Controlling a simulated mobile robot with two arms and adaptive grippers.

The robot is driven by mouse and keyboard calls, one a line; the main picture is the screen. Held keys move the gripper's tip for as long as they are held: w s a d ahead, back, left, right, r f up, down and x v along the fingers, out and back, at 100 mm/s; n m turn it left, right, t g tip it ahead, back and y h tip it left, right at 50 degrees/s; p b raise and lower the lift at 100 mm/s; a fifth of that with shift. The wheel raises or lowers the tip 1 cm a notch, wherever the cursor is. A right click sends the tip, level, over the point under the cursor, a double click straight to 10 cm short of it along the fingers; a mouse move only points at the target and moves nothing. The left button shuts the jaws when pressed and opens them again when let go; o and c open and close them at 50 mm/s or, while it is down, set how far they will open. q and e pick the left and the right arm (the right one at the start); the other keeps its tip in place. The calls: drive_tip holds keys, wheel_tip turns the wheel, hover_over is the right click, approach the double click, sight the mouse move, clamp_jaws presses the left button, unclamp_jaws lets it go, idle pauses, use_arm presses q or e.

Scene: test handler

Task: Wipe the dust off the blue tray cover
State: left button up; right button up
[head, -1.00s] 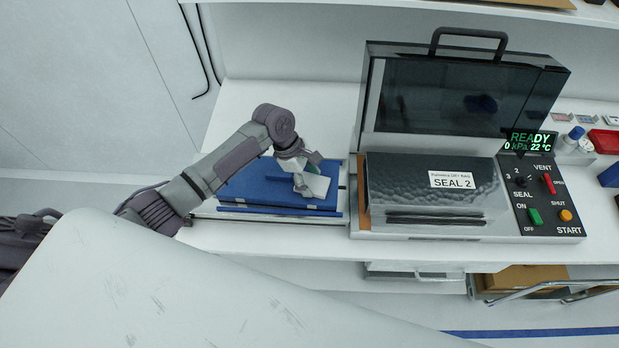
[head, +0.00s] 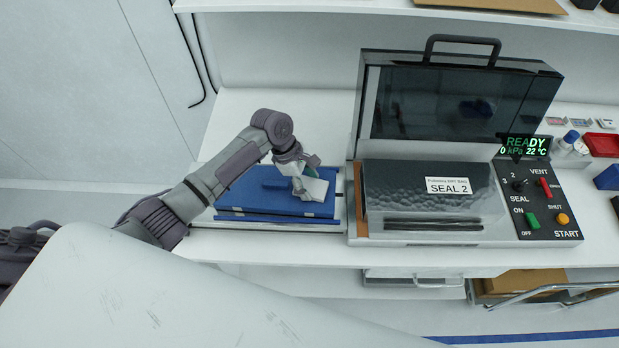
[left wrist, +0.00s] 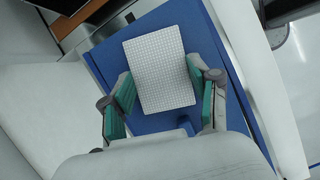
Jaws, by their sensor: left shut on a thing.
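The blue tray cover (head: 253,201) lies flat on the bench, left of the sealing machine. It also fills the middle of the left wrist view (left wrist: 205,30). My left gripper (head: 298,188) is over the cover's right part, shut on a pale wiping cloth (head: 316,189). In the left wrist view the cloth (left wrist: 160,68) is a light rectangle with a fine grid, between the green-padded fingers (left wrist: 160,98). It appears to lie at or just above the cover; contact is hard to tell. I cannot make out dust on the cover. My right gripper is out of view.
The sealing machine (head: 431,224) stands close right of the cover, its dark lid (head: 440,103) raised and its display reading READY. A control panel (head: 540,205) is at its right. A shelf (head: 330,6) runs above. The white bench (head: 235,125) is clear behind the cover.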

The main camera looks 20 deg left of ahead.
use_arm(q)
drive_tip(key=shift+s, duration=0.95)
drive_tip(key=shift+w, duration=1.6)
drive_tip(key=shift+s+f, duration=0.15)
drive_tip(key=shift+s, duration=0.4)
drive_tip(key=shift+s+f, duration=0.15)
drive_tip(key=shift+s, duration=1.2)
drive_tip(key=shift+w+a+r, duration=0.15)
drive_tip(key=shift+w+r, duration=0.15)
drive_tip(key=shift+w, duration=0.45)
drive_tip(key=shift+w+r, duration=0.1)
drive_tip(key=shift+w, duration=1.35)
drive_tip(key=shift+s+f, duration=0.15)
drive_tip(key=shift+s, duration=0.75)
drive_tip(key=shift+s+f, duration=0.15)
drive_tip(key=shift+s, duration=0.75)
drive_tip(key=shift+w+r, duration=0.2)
drive_tip(key=shift+w, duration=1.35)
